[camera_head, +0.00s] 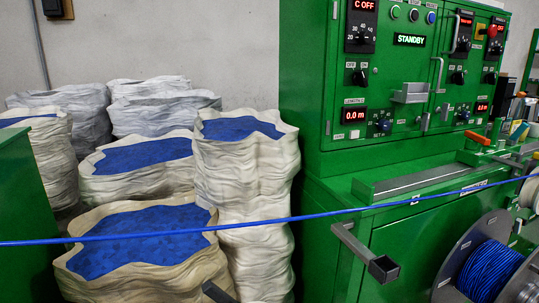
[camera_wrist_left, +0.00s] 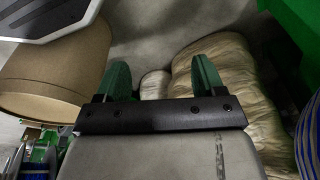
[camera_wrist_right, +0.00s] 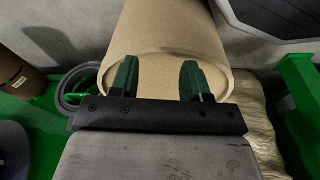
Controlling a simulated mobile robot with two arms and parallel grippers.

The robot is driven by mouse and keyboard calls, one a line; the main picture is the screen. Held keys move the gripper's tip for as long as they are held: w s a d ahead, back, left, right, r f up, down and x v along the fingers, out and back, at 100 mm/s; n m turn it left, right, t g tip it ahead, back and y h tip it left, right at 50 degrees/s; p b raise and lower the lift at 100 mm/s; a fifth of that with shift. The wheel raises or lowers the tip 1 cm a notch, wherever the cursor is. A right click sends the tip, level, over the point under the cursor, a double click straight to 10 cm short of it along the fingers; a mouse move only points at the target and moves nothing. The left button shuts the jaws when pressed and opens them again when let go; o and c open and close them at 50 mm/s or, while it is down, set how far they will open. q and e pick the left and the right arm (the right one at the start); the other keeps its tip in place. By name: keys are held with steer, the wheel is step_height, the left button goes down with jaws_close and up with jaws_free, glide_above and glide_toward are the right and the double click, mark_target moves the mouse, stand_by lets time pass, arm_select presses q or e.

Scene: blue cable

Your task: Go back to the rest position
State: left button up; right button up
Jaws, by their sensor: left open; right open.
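A blue cable (camera_head: 250,221) runs taut across the whole head view, in front of the sacks and the green machine. My left gripper (camera_wrist_left: 164,75) is open and empty in the left wrist view, with sacks and floor beyond its fingers. My right gripper (camera_wrist_right: 156,78) is open and empty in the right wrist view, in front of a large tan cylinder. Neither gripper shows in the head view. The cable does not show clearly between either pair of fingers.
Sacks of blue granules (camera_head: 135,250) stand at left. A green machine (camera_head: 310,90) with a panel reading STANDBY stands at right, with a blue cable reel (camera_head: 488,270) at its front. A tan drum (camera_wrist_left: 60,65) and a tan cylinder (camera_wrist_right: 165,35) are near the wrists.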

arm_select(q)
steer(key=s+a+f+p, duration=0.1)
steer(key=s+p, duration=0.5)
steer(key=s, duration=0.2)
steer(key=s+a+f+g+p, duration=0.1)
steer(key=s+a+p, duration=0.1)
steer(key=s+p, duration=0.5)
steer(key=shift+s+f, duration=0.35)
steer(key=shift+s, duration=0.45)
arm_select(e)
steer(key=s+d+f, duration=0.1)
steer(key=s, duration=0.7)
steer(key=s+d+f+g, duration=0.1)
steer(key=s+d, duration=0.1)
steer(key=s, duration=0.6)
steer(key=shift+s+f, duration=0.3)
steer(key=shift+f, duration=0.05)
